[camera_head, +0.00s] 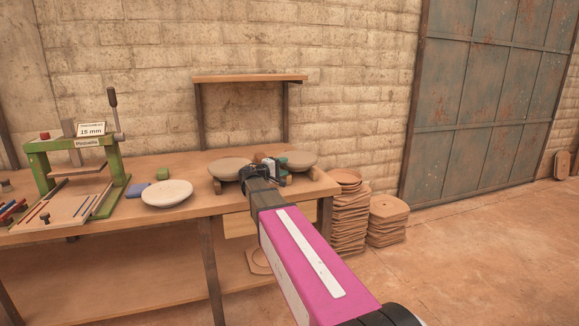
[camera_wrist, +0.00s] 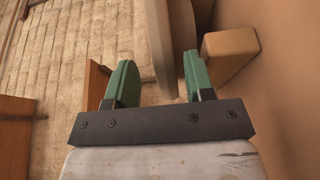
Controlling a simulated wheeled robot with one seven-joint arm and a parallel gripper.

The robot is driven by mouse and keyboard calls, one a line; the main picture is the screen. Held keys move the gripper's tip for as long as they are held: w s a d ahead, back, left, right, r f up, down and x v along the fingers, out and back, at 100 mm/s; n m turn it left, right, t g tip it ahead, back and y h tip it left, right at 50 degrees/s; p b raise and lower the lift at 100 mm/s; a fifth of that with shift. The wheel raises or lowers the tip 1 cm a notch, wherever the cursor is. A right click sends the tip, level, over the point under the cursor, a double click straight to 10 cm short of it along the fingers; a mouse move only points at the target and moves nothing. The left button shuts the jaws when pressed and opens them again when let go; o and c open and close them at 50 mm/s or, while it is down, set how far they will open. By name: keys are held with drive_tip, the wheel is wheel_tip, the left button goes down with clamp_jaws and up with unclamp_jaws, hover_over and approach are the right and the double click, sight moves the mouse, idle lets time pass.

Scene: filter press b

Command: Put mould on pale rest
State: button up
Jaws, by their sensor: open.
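Two round grey-brown moulds rest at the right end of the bench, one to the left (camera_head: 228,168) and one to the right (camera_head: 300,160). A whiter round mould (camera_head: 167,194) lies on the bench further left. My gripper (camera_head: 275,165) is between the two right-hand moulds and hides parts of them. In the wrist view its green fingers (camera_wrist: 157,65) are apart, with a mould's rim (camera_wrist: 178,55) reaching between them, close to the right finger; contact cannot be told. A light wooden block (camera_wrist: 228,50) stands beside that rim. I cannot tell which support is the pale rest.
A green press (camera_head: 110,165) with a "15 mm" sign stands at the left of the bench (camera_head: 190,228). Blue and green blocks (camera_head: 138,190) lie near it. A raised shelf (camera_head: 250,79) stands behind. Stacked tiles (camera_head: 350,215) are on the floor to the right.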

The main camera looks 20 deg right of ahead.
drive_tip(key=v, duration=0.7)
drive_tip(key=shift+s+a, duration=0.1)
drive_tip(key=shift+a, duration=0.05)
idle(0.4)
